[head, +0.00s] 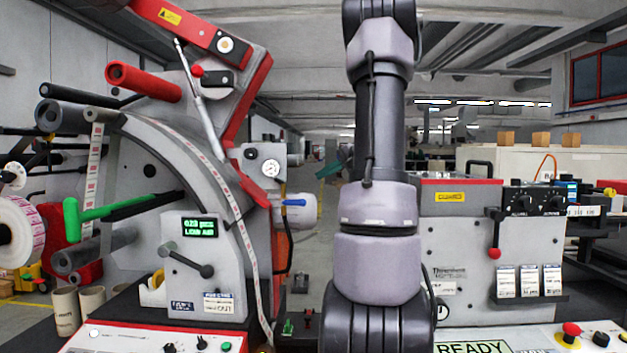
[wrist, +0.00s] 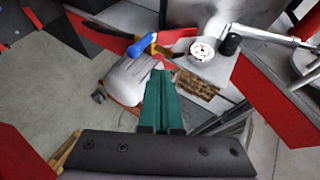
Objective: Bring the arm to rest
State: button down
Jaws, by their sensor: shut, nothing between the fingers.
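My gripper (wrist: 163,100) shows in the wrist view with its green fingers shut together and nothing between them. Beyond the fingertips are a white rounded housing (wrist: 130,78), a blue knob (wrist: 145,46) and a round dial gauge (wrist: 202,51). The fingers overlap the housing in the picture; I cannot tell the exact gap. In the head view my arm stands upright in the middle, in front of the aisle. A small teal shape beside the arm may be the fingers, but this is unclear.
The rewinder (head: 150,170) with red bars, a green lever (head: 72,220) and the dial gauge (head: 271,168) stands left. A grey control cabinet (head: 460,240) stands right, with a red-knobbed lever (head: 494,252). A red emergency button (head: 571,330) is at the lower right.

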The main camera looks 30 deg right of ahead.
jog(key=shift+s+d+r, duration=0.1)
jog(key=shift+s, duration=0.15)
dwell(0.4)
jog(key=s+a+r+n+g, duration=0.15)
jog(key=s+a, duration=0.25)
jog(key=a, duration=0.6)
jog(key=s+a+n+g, duration=0.2)
jog(key=s+a+g, duration=0.15)
jog(key=a, duration=0.65)
jog(key=s+a+f+n+h, duration=0.1)
jog(key=s+a, duration=0.3)
jog(key=s, duration=0.4)
jog(key=s+a+f+n+h, duration=0.1)
jog(key=s+a+f+h, duration=0.1)
jog(key=s+a, duration=0.3)
jog(key=shift+s+a+f+t, duration=0.25)
jog(key=shift+s+f+t, duration=0.15)
jog(key=shift+s, duration=1.65)
jog(key=shift+n, duration=0.25)
